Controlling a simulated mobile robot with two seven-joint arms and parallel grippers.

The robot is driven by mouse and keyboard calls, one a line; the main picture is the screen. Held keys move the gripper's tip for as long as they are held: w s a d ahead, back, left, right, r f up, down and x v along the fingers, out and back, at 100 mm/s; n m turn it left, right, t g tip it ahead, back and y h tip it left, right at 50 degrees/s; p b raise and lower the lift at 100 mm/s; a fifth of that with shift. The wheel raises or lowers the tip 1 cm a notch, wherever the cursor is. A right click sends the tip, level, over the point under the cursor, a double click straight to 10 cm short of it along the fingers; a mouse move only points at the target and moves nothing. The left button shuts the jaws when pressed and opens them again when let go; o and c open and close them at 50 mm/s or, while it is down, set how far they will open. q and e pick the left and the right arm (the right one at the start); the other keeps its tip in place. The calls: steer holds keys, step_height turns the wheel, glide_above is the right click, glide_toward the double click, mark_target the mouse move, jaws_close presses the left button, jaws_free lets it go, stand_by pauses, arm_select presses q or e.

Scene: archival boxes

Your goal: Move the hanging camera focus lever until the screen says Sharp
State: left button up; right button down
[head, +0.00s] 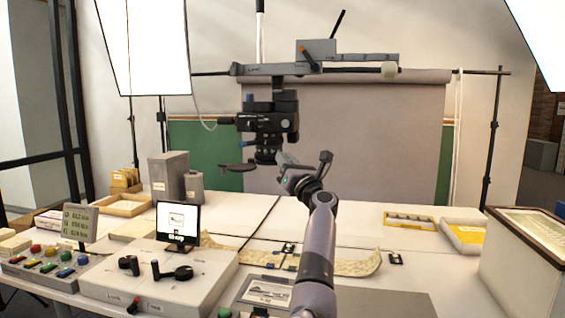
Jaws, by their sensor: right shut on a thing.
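The black camera (268,122) hangs lens-down from the overhead bar. Its lens (266,155) points at the table. My right arm rises from the lower middle, and its gripper (283,160) is at the right side of the lens, shut on what seems to be the focus lever. The fingers and wrist hide most of the lever. A dark flat paddle (237,167) sticks out to the left below the camera. The small screen (178,221) on the console shows a picture with a word under it that seems to read Sharp. My left gripper is not in view.
The white console (160,283) with dark knobs stands front left, beside a button panel (45,268). A long paper strip (345,266) lies across the table. A yellow-edged tray (462,236) and a large box (535,262) are at right. The table's right middle is mostly clear.

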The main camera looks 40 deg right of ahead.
steer(key=shift+d, duration=0.1)
stand_by(0.3)
steer(key=c, duration=1.1)
jaws_free()
steer(key=shift+f, duration=0.1)
steer(key=shift+b+v, duration=0.3)
steer(key=shift+v, duration=3.25)
steer(key=shift+d, duration=0.1)
